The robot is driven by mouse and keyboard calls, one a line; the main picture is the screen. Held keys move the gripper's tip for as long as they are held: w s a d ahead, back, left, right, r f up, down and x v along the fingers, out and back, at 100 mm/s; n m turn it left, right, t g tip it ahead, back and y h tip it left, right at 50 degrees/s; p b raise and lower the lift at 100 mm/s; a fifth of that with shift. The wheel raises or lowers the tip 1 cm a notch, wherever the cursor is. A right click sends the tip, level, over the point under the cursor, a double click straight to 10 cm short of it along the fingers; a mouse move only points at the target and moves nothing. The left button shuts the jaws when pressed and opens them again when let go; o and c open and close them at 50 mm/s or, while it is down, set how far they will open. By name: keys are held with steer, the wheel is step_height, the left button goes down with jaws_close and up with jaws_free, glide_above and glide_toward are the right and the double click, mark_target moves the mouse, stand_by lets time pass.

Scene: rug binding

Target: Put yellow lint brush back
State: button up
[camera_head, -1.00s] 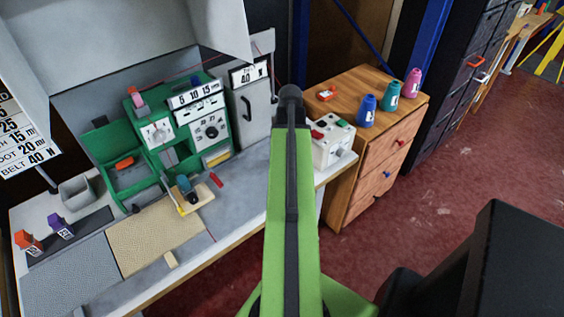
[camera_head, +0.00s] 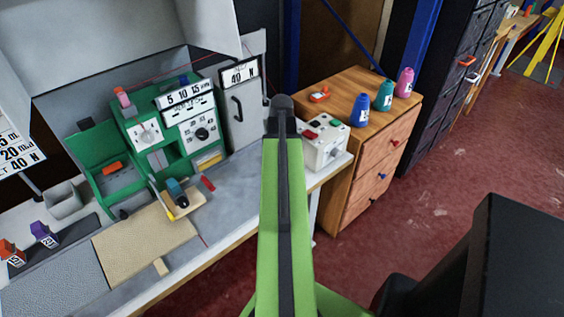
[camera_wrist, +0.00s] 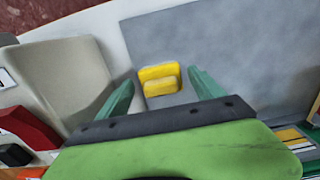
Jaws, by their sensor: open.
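The yellow lint brush (camera_wrist: 159,88), a small yellow block with a raised part, lies on the grey bench top (camera_wrist: 250,60) in the wrist view. My gripper (camera_wrist: 160,76) is open, with one green finger on either side of the brush in that picture. I see no contact, and its height above the brush is hard to judge. In the head view my green arm hides my gripper. A yellow piece (camera_head: 209,161) shows by the green machine there; I cannot tell if it is the same brush.
A white control box (camera_head: 325,143) with coloured buttons stands at the bench's right end. A wooden drawer cabinet (camera_head: 365,165) holding several thread cones is beside it. The green machine (camera_head: 145,150) stands at the back left. A tan mat (camera_head: 135,252) lies in front.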

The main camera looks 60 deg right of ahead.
step_height(320, 180, up, 12)
steer(key=p, duration=1.2)
steer(key=shift+r, duration=0.25)
steer(key=shift+f, duration=0.1)
